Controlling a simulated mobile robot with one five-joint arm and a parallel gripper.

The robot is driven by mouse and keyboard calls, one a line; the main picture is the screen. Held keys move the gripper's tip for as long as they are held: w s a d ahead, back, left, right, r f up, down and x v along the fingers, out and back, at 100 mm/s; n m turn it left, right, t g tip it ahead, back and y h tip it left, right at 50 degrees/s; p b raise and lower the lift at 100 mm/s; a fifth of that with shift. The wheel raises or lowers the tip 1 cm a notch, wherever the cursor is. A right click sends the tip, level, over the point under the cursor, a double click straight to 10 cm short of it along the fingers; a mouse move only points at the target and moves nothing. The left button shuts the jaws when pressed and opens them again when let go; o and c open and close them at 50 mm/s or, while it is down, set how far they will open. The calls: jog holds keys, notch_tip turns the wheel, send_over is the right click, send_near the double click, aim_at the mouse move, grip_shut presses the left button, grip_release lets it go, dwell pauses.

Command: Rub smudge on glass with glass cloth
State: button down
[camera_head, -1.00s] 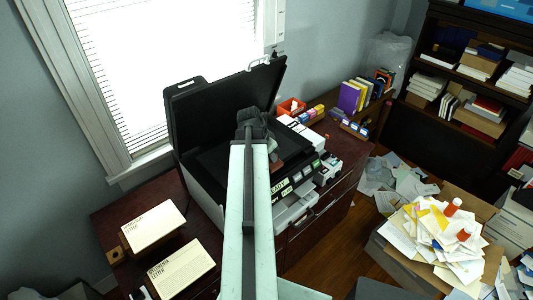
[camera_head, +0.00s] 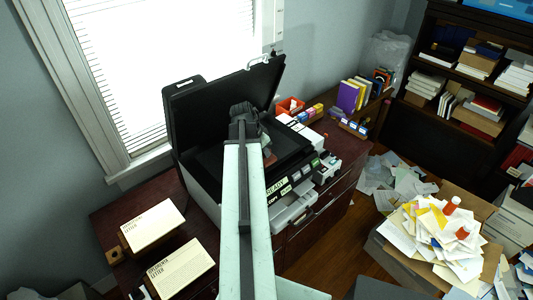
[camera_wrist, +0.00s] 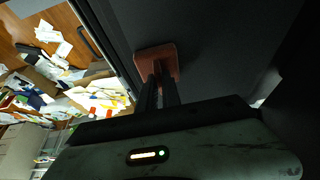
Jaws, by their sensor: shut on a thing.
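The printer (camera_head: 205,190) stands on the desk with its black lid (camera_head: 225,100) raised. Its dark scanner glass (camera_head: 290,145) lies behind and beside my arm. My gripper (camera_wrist: 158,80) is shut on the reddish-brown glass cloth (camera_wrist: 155,54), which sits at the fingertips over the dark glass (camera_wrist: 215,40) in the wrist view. In the head view a small part of the cloth (camera_head: 268,156) shows beside my arm, over the glass. I cannot tell whether the cloth touches the glass. I cannot make out the smudge.
Two letter boxes (camera_head: 153,222) stand at the desk's left end. Books (camera_head: 350,96), an orange bin (camera_head: 290,106) and small boxes stand right of the printer. A heaped box of papers (camera_head: 435,235) and loose sheets lie on the floor at right. A bookcase (camera_head: 470,75) stands behind.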

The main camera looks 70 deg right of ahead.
jog(key=shift+w+d, duration=0.55)
jog(key=shift+w, duration=0.5)
jog(key=shift+w+d, duration=0.55)
jog(key=shift+w, duration=0.5)
jog(key=shift+w+d, duration=0.55)
jog(key=shift+w, duration=0.5)
jog(key=shift+f, duration=0.15)
jog(key=shift+s+a, duration=0.4)
jog(key=shift+s, duration=0.45)
jog(key=shift+s+a, duration=0.4)
jog(key=shift+s, duration=0.45)
jog(key=shift+s+a, duration=0.5)
jog(key=shift+s, duration=0.35)
jog(key=shift+s+a, duration=0.45)
jog(key=shift+s, duration=0.4)
jog(key=shift+s+a, duration=0.4)
jog(key=shift+s, duration=0.35)
jog(key=shift+s+a, duration=0.35)
jog(key=shift+s, duration=0.4)
jog(key=shift+w+d, duration=0.4)
jog(key=shift+w, duration=0.3)
jog(key=shift+w+d, duration=0.4)
jog(key=shift+w, duration=0.25)
jog(key=shift+w+d, duration=0.3)
jog(key=shift+w, duration=0.35)
jog(key=shift+w+d, duration=0.25)
jog(key=shift+w, duration=0.35)
jog(key=shift+w+d, duration=0.3)
jog(key=shift+w, duration=0.35)
